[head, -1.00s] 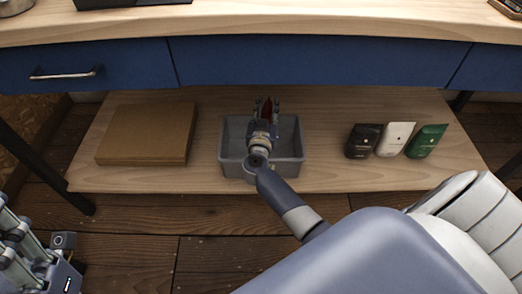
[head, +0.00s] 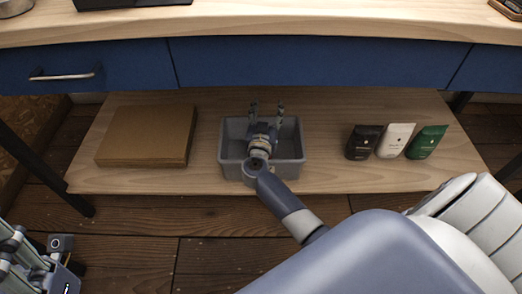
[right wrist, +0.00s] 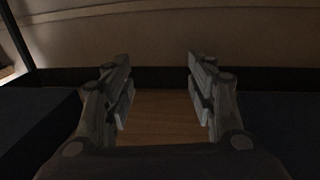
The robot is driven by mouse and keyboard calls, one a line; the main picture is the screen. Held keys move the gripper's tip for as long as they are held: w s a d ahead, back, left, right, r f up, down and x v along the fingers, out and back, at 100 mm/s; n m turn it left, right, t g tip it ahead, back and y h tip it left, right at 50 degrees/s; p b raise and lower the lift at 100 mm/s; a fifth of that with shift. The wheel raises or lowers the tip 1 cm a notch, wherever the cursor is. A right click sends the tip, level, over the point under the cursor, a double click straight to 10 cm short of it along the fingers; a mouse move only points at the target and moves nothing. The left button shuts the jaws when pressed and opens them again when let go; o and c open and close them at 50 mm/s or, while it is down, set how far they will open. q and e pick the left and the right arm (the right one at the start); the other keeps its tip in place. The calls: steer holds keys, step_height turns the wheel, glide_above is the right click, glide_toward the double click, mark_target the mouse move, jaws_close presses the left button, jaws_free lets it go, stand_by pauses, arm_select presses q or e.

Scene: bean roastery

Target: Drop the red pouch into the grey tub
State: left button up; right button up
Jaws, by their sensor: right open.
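The grey tub (head: 288,171) stands on the low wooden shelf under the counter. My right gripper (head: 267,105) is over the tub with its fingers spread apart. The right wrist view also shows my right gripper (right wrist: 160,88) open, with nothing between the fingers. The red pouch does not show in either current view; the gripper and arm hide part of the tub's inside, so I cannot see where it lies. My left gripper (head: 18,250) shows only in part at the lower left edge, and its jaw state is unclear.
A flat brown box (head: 147,135) lies left of the tub. A black pouch (head: 361,142), a white pouch (head: 395,140) and a green pouch (head: 427,141) stand to the right. The blue drawer fronts (head: 320,62) overhang the back of the shelf (head: 330,178).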

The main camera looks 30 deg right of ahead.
steer(key=v, duration=1.1)
steer(key=shift+s+a, duration=0.2)
